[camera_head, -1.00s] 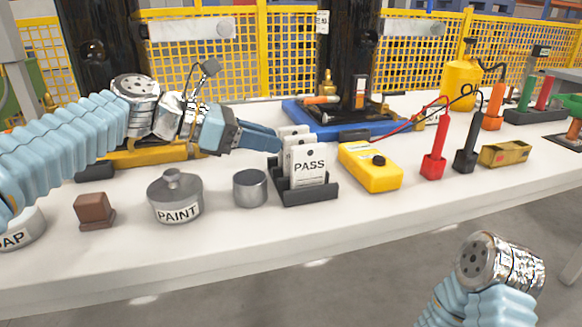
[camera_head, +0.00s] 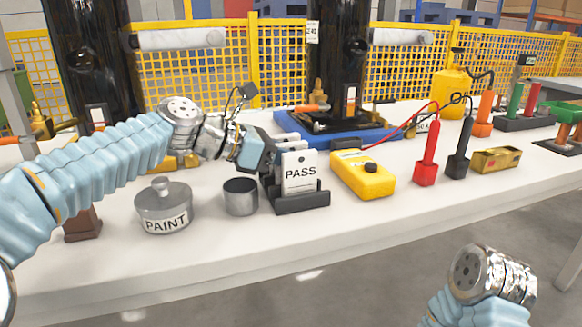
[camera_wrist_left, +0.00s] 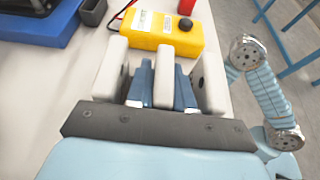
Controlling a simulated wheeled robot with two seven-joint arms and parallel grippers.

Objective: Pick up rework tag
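Several pale tags stand on edge in a dark rack (camera_head: 302,202) on the bench. The front tag (camera_head: 300,172) reads PASS; the lettering on those behind is hidden, so I cannot tell which is the rework tag. My left gripper (camera_wrist_left: 164,85) reaches in from the left behind the PASS tag. In the left wrist view its blue fingers lie on either side of the middle tag (camera_wrist_left: 165,80), between two outer tags. I cannot tell whether they press on it. My right arm shows at lower right; its gripper is out of view.
A yellow meter (camera_head: 362,175) with red and black probes stands right of the rack. A grey cup (camera_head: 240,198) and a PAINT tin (camera_head: 163,208) stand to its left. A blue pallet (camera_head: 375,136) is behind. The bench's front strip is clear.

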